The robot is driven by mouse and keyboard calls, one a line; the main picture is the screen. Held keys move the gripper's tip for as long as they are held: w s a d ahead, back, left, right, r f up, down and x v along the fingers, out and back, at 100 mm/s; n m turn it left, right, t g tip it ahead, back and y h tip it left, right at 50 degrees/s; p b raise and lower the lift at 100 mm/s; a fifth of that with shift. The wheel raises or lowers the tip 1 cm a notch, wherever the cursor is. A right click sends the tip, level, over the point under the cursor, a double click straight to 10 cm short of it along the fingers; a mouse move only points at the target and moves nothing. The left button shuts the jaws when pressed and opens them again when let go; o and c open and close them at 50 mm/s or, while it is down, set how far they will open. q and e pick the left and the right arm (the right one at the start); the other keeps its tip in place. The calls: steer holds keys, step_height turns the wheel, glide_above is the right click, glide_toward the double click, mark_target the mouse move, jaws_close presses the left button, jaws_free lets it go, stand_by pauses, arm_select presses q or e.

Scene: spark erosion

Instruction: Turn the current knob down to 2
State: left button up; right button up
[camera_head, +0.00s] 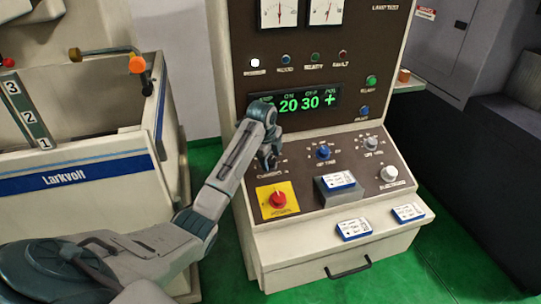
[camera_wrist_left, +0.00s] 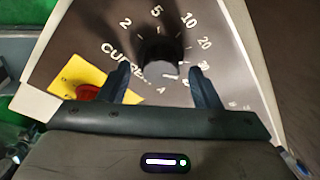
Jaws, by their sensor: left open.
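The current knob (camera_wrist_left: 160,52) is a dark round knob on the brown panel. In the left wrist view its dial reads 2, 5, 10, 20 and higher, with "CURR..." lettering to its left. A pale mark shows near its lower edge; I cannot tell surely which number it points to. My left gripper (camera_head: 268,158) is at the panel, and its arm hides most of this knob in the head view. In the left wrist view the open fingers (camera_wrist_left: 160,78) stand on either side of the knob, with visible gaps. My right gripper is not in view.
A red emergency knob on a yellow plate (camera_head: 262,207) sits just below the gripper. The display (camera_head: 300,101) shows 20, 30 and a plus. A blue knob (camera_head: 323,152) and pale knobs (camera_head: 371,143) are to the right. Cards (camera_head: 354,228) lie on the ledge.

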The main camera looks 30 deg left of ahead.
arm_select(q)
steer(key=shift+w+f, duration=0.15)
steer(key=shift+f, duration=0.1)
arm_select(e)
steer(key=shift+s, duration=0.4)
arm_select(q)
steer(key=c, duration=1)
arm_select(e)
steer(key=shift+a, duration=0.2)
